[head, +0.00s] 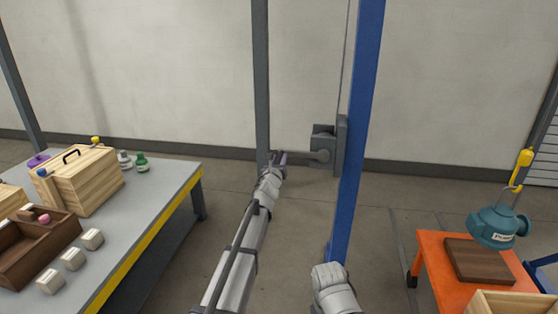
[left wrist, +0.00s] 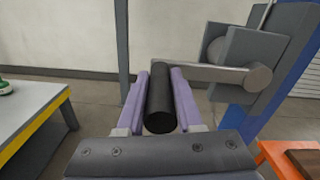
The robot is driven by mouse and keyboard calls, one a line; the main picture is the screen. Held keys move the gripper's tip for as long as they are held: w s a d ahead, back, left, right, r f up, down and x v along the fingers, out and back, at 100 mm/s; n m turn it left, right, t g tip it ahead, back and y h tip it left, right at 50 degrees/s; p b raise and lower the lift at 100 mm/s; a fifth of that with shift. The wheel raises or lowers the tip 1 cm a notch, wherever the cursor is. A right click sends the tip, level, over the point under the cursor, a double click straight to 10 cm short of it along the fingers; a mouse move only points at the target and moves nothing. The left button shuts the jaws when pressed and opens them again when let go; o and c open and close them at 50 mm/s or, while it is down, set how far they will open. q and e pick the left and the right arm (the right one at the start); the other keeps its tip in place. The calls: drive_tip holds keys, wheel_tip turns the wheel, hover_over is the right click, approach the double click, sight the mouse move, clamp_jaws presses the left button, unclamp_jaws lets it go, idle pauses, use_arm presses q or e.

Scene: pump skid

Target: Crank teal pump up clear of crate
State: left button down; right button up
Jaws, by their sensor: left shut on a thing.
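My left gripper (head: 279,159) is shut on the black crank handle (left wrist: 160,108), which lies between its purple fingers in the left wrist view. A grey crank arm (left wrist: 205,73) joins the handle to the winch (head: 326,142) on the blue post (head: 359,120). The teal pump (head: 493,228) hangs from a yellow hook (head: 523,166) at the right of the head view. The light wooden crate (head: 512,304) is cut off by the bottom edge, below the pump in the picture. I cannot tell the pump's height over it.
An orange table (head: 436,262) carries the crate and a dark brown board (head: 478,260). At left, a grey table (head: 150,205) with a yellow edge holds a wooden box (head: 85,180), a brown tray (head: 40,258) and small items. Bare floor lies between the tables.

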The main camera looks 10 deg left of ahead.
use_arm(q)
drive_tip(key=shift+d+r+p, duration=0.15)
drive_tip(key=shift+r+p, duration=0.35)
drive_tip(key=shift+r, duration=0.3)
drive_tip(key=c, duration=0.6)
unclamp_jaws()
drive_tip(key=shift+s+d+r, duration=0.1)
drive_tip(key=shift+s, duration=0.05)
drive_tip(key=shift+s, duration=0.5)
drive_tip(key=s, duration=0.6)
drive_tip(key=shift+s, duration=0.35)
drive_tip(key=shift+a, duration=0.2)
